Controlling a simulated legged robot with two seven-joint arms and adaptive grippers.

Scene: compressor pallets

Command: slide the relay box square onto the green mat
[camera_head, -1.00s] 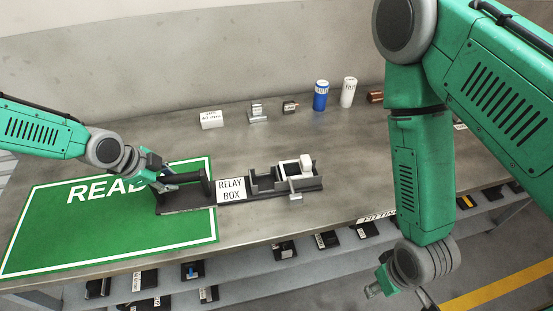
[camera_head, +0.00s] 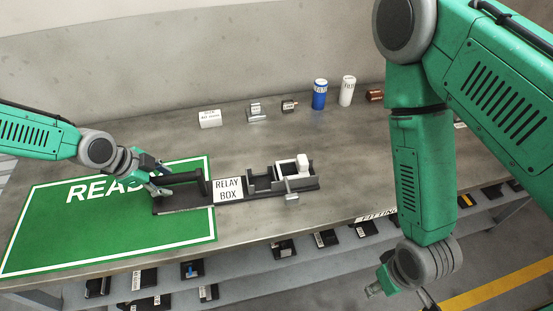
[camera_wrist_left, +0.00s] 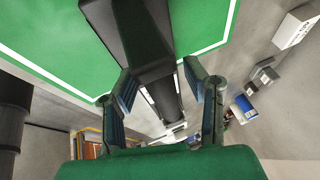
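The relay box (camera_head: 228,198) is a long dark tray with a handle post, a white label and compartments holding a white block. Its left end lies on the green mat (camera_head: 110,238); its right part lies on the bare table beyond the mat's right edge. It looks roughly parallel to the mat's front edge. My left gripper (camera_head: 162,179) is at the left end of the handle (camera_head: 183,178), fingers spread on either side. The wrist view shows the fingers (camera_wrist_left: 160,80) apart around the dark handle. My right gripper (camera_head: 376,290) hangs low at the right, its fingers unclear.
Along the back of the table (camera_head: 260,145) stand a white box (camera_head: 209,119), small metal parts, a blue can (camera_head: 319,94) and a white can (camera_head: 346,91). A shelf with several dark parts lies below the table's front edge. Table right of the relay box is clear.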

